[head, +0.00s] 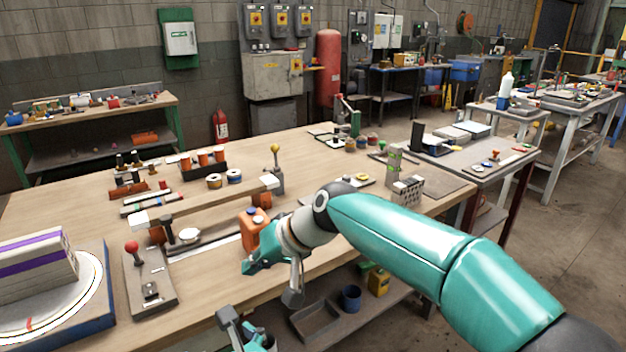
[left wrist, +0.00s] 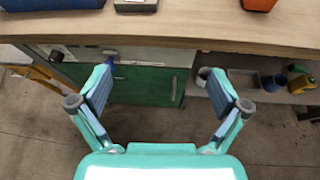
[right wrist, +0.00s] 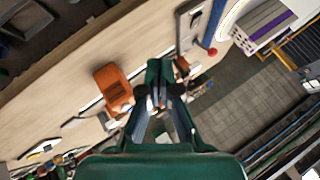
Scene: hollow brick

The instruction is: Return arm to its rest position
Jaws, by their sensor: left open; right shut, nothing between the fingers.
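My right arm reaches in from the right of the head view, and its gripper (head: 258,264) hangs over the front part of the wooden workbench (head: 330,175), just in front of an orange canister (head: 252,232). In the right wrist view the gripper's fingers (right wrist: 160,98) are together with nothing held. The canister (right wrist: 114,90) shows beside them, apart in the picture. My left gripper (head: 243,332) is at the bottom edge of the head view, low in front of the bench. In the left wrist view its fingers (left wrist: 161,85) are wide apart and empty, facing the bench front.
A block with purple stripes (head: 35,262) sits on a white turntable (head: 85,305) at left. A plate with a red-knobbed lever (head: 132,248) stands beside it. A grey block with holes (head: 408,191) is at the bench's right. A shelf below holds a tray (head: 317,322) and blue cup (head: 350,298).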

